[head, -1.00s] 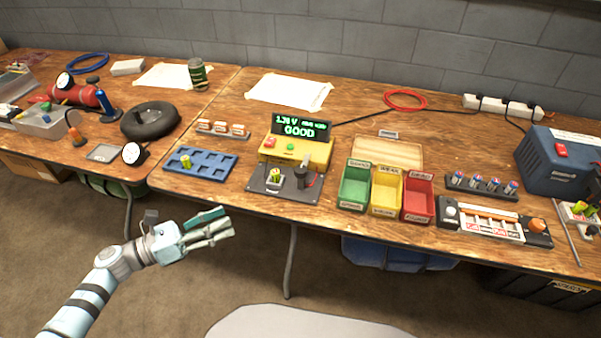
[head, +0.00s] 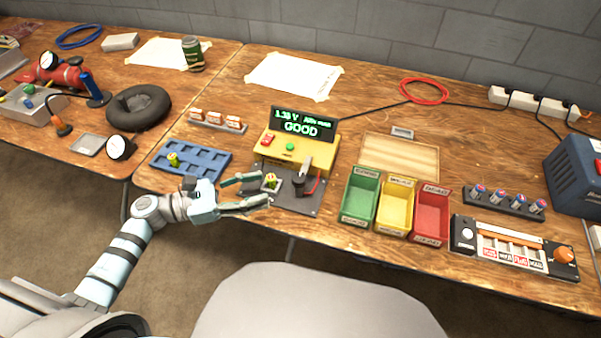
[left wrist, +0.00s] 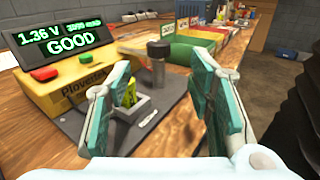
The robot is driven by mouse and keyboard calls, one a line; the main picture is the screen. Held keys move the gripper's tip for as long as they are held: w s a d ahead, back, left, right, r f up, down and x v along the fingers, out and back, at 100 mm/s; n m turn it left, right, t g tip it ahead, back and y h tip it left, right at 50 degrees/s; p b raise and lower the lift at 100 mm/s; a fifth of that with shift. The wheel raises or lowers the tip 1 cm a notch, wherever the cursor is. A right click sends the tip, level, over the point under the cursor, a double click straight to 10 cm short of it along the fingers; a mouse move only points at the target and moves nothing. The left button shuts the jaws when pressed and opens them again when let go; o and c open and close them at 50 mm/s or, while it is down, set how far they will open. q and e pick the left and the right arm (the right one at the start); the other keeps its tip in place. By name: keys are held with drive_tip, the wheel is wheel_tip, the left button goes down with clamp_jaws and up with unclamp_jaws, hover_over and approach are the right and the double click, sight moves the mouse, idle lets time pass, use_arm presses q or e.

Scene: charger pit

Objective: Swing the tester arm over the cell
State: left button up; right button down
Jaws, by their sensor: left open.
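The yellow tester (head: 292,150) stands on the bench, its display (head: 302,124) lit green with "GOOD". In front of it on a dark base plate (head: 303,205), a yellow-green cell (head: 270,181) stands in a small holder. The tester arm, a dark post with a knob (head: 299,184), stands right of the cell; it also shows in the left wrist view (left wrist: 158,62). My left gripper (head: 262,189) is open at the plate's left edge. In the left wrist view the cell (left wrist: 129,92) appears between the open fingers (left wrist: 165,100), beyond them. My right gripper is not in view.
A blue tray (head: 192,158) with one cell lies to the left. Green (head: 360,198), yellow (head: 395,206) and red (head: 432,214) bins stand to the right, close to the plate. A red cable (head: 424,91) lies behind.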

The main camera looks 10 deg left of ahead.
sight(299, 177)
use_arm(q)
drive_tip(key=x, duration=1)
drive_tip(key=shift+w+d+p, duration=0.1)
drive_tip(key=shift+w+p, duration=0.1)
drive_tip(key=shift+p, duration=0.2)
clamp_jaws()
